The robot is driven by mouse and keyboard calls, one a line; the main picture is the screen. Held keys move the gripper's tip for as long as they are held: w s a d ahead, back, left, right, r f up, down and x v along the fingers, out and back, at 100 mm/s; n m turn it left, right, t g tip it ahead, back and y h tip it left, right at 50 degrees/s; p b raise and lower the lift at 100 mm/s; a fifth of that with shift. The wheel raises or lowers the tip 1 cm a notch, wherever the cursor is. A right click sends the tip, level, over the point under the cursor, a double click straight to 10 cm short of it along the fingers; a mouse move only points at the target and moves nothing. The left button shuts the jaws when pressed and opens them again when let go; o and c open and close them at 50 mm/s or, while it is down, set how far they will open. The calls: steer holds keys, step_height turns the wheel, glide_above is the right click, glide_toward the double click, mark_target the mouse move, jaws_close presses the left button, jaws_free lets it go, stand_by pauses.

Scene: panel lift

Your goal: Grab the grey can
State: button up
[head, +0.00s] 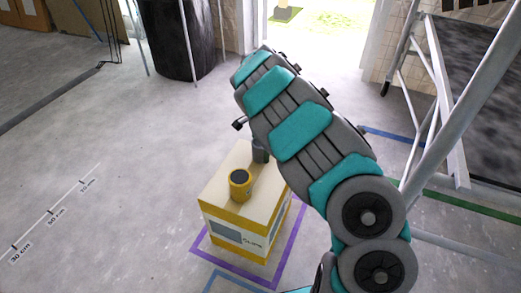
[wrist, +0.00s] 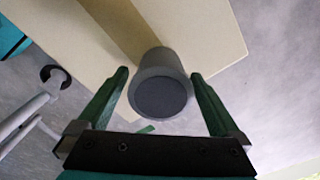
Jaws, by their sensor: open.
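The grey can (wrist: 160,92) stands on the cream top of a box (wrist: 220,40), near its edge. In the head view the grey can (head: 260,151) shows at the back of the box top, partly hidden by my arm. My gripper (wrist: 160,76) is open, with one green finger on each side of the can in the wrist view. Gaps show between the can and both fingers. I cannot tell how far down the fingers reach beside it. In the head view my arm hides the gripper's fingers.
A yellow can (head: 240,185) with a dark top stands on the same yellow and cream box (head: 232,222), in front of the grey can. Purple tape (head: 285,257) marks the floor around the box. A metal frame (head: 465,100) stands at right. The floor at left is clear.

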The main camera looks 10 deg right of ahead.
steer(key=shift+f, duration=0.75)
steer(key=c, duration=1.5)
steer(key=shift+o, duration=0.2)
